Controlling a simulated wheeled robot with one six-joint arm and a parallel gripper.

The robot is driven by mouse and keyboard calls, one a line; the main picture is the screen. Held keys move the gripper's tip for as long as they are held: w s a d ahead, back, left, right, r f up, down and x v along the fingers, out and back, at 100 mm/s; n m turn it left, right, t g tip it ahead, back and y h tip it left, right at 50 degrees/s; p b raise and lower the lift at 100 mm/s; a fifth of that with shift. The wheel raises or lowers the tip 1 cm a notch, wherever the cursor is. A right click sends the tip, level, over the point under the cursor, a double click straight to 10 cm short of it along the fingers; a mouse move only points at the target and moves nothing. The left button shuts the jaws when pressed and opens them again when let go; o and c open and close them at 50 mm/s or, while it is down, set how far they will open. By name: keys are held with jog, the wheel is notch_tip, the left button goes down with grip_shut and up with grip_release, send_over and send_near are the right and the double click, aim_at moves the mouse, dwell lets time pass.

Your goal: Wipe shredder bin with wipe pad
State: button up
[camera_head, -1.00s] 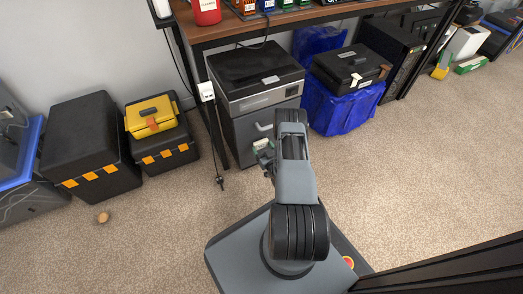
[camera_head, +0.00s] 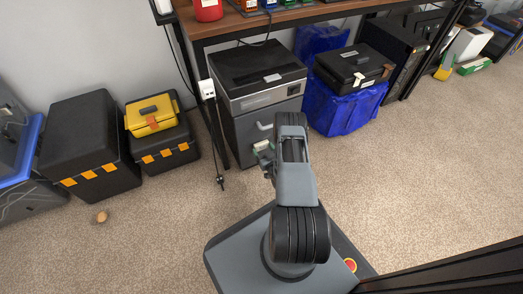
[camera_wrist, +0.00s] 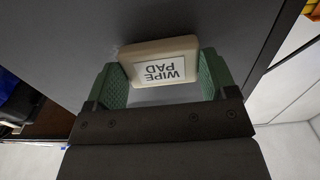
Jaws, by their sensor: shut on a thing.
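The shredder bin (camera_head: 245,133) is the dark grey lower part of the shredder (camera_head: 258,75), with a light handle (camera_head: 264,126) on its front. It stands under the desk in the head view. My gripper (camera_wrist: 165,75) is shut on the wipe pad (camera_wrist: 160,55), a cream block with a white "WIPE PAD" label, held between green fingers. In the wrist view the pad's far edge is against or very close to a dark grey panel (camera_wrist: 75,35); contact cannot be told. In the head view my arm partly hides the bin's front, and the pad shows only small.
The wooden desk (camera_head: 290,18) is above the shredder. Black boxes (camera_head: 90,145) and a yellow toolbox (camera_head: 151,115) stand left. A cable hangs by the desk leg. Carpet is clear at right.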

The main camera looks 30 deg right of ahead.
jog(key=shift+w+r+p, duration=0.15)
jog(key=shift+r+p, duration=0.8)
jog(key=shift+r, duration=0.35)
jog(key=shift+f+b, duration=0.95)
jog(key=shift+f, duration=0.35)
jog(key=shift+w+d+r+p, duration=0.1)
jog(key=shift+r+p, duration=0.85)
jog(key=shift+r, duration=0.35)
jog(key=shift+f+b, duration=0.95)
jog(key=shift+f, duration=0.3)
jog(key=shift+r+p, duration=1.05)
jog(key=shift+r, duration=0.25)
jog(key=shift+s+f, duration=0.1)
jog(key=shift+s, duration=0.1)
jog(key=shift+s, duration=0.1)
jog(key=shift+s+a, duration=0.2)
jog(key=shift+s, duration=0.65)
jog(key=shift+s, duration=0.1)
